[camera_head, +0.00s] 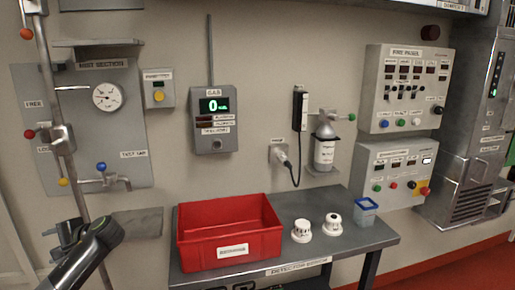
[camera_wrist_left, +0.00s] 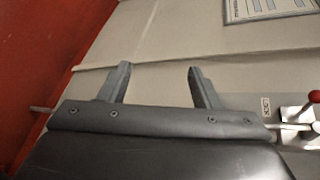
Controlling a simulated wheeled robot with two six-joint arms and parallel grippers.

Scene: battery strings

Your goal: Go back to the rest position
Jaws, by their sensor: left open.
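My left gripper (camera_head: 72,232) is at the lower left of the head view, in front of the wall and to the left of the table. In the left wrist view its two fingers (camera_wrist_left: 155,85) are apart with nothing between them. Behind them are a pale wall and a red surface. My right gripper is not in view.
A grey table (camera_head: 345,240) carries a red bin (camera_head: 202,248), two white detectors (camera_head: 302,231) (camera_head: 332,224) and a blue container (camera_head: 366,211). A pipe with valves (camera_head: 62,140) stands close to my left gripper. Wall panels (camera_head: 405,88) hang at the right.

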